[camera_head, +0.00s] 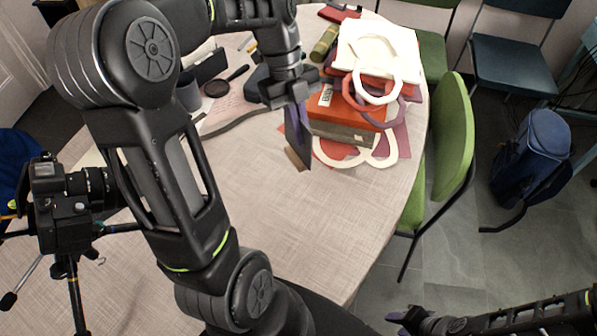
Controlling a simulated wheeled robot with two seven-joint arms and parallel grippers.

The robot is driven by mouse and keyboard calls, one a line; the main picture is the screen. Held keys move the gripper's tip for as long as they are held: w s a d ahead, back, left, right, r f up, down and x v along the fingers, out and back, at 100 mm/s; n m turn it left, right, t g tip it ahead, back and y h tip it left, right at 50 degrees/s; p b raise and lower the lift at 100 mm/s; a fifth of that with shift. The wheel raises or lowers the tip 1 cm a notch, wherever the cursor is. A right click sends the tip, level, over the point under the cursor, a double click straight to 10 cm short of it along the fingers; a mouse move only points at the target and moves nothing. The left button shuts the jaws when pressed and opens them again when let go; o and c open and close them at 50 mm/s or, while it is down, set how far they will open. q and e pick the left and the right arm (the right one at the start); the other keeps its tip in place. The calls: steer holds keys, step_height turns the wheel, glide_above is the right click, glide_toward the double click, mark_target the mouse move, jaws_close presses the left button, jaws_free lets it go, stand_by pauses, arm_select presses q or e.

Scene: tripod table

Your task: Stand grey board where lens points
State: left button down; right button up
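A thin grey board (299,153), seen nearly edge-on, is upright beneath my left gripper (297,122), with a small brown piece at its lower left. The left gripper appears shut on its upper part; the fingers partly hide it. I cannot tell whether its lower edge touches the table (245,195). A black camera (62,208) stands on a tripod (75,285) at the left, its lens (95,187) pointing right across the table, partly behind my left arm. My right gripper (398,319) is low at the bottom, off the table; its opening is unclear.
A stack of books and boxes (350,112) with pale ring shapes stands just right of the board. A magnifier (217,88) and dark cup (188,92) lie behind left. The table's front middle is clear. Green chair (453,135) and blue backpack (535,155) are right.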

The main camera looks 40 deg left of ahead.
mark_target(300, 157)
arm_select(q)
step_height(300, 157, down, 6)
steer(key=shift+r, duration=0.25)
steer(key=shift+f, duration=0.1)
step_height(300, 157, down, 3)
steer(key=shift+p, duration=0.4)
steer(key=shift+f, duration=0.3)
steer(key=shift+f, duration=0.15)
steer(key=c, duration=1.6)
jaws_free()
steer(key=shift+c, duration=0.2)
steer(key=shift+r, duration=0.2)
